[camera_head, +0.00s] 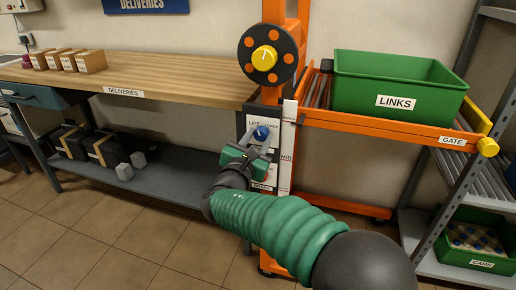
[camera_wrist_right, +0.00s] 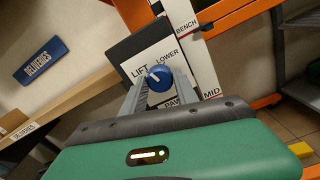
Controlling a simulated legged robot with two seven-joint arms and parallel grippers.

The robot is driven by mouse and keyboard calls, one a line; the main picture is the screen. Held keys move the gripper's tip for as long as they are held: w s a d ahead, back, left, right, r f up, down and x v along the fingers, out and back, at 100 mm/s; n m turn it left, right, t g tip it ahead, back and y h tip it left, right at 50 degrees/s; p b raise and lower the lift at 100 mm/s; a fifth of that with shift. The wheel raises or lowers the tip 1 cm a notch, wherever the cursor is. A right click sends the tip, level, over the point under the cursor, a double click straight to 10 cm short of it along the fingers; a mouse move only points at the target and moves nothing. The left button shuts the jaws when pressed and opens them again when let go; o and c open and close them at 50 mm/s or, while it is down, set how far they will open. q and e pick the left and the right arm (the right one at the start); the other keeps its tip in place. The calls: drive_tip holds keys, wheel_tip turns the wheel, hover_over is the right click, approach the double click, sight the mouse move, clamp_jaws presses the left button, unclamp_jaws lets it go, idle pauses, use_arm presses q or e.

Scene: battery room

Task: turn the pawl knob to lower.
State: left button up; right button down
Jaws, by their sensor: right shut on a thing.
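The pawl knob (camera_head: 261,133) is blue with a white pointer mark and sits on a white plate on the orange lift's post. In the right wrist view the knob (camera_wrist_right: 159,77) lies between my right gripper's fingertips (camera_wrist_right: 160,84), with the words LIFT and LOWER on the plate (camera_wrist_right: 150,58) above it. The white mark points up and to the left, toward LIFT. In the head view my right gripper (camera_head: 259,138) reaches the knob from below and is shut on it. My left gripper is not in view.
The lift carries a green LINKS bin (camera_head: 398,86) on its orange platform. A yellow-centred wheel (camera_head: 265,58) is above the knob. A wooden DELIVERIES bench (camera_head: 160,78) stands left; a grey rack (camera_head: 440,205) stands right.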

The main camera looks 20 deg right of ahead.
drive_tip(key=m+b, duration=0.6)
drive_tip(key=b, duration=0.1)
drive_tip(key=f+m+b, duration=0.1)
drive_tip(key=m+b, duration=0.2)
drive_tip(key=shift+a, duration=0.1)
drive_tip(key=m+b, duration=0.2)
drive_tip(key=shift+b, duration=0.3)
drive_tip(key=shift+r+m+b, duration=0.15)
drive_tip(key=shift+m+b, duration=0.45)
drive_tip(key=shift+m, duration=0.1)
drive_tip(key=shift+r, duration=0.1)
drive_tip(key=c, duration=0.9)
unclamp_jaws()
drive_tip(key=shift+w, duration=0.2)
drive_tip(key=shift+c, duration=0.2)
drive_tip(key=shift+s, duration=0.1)
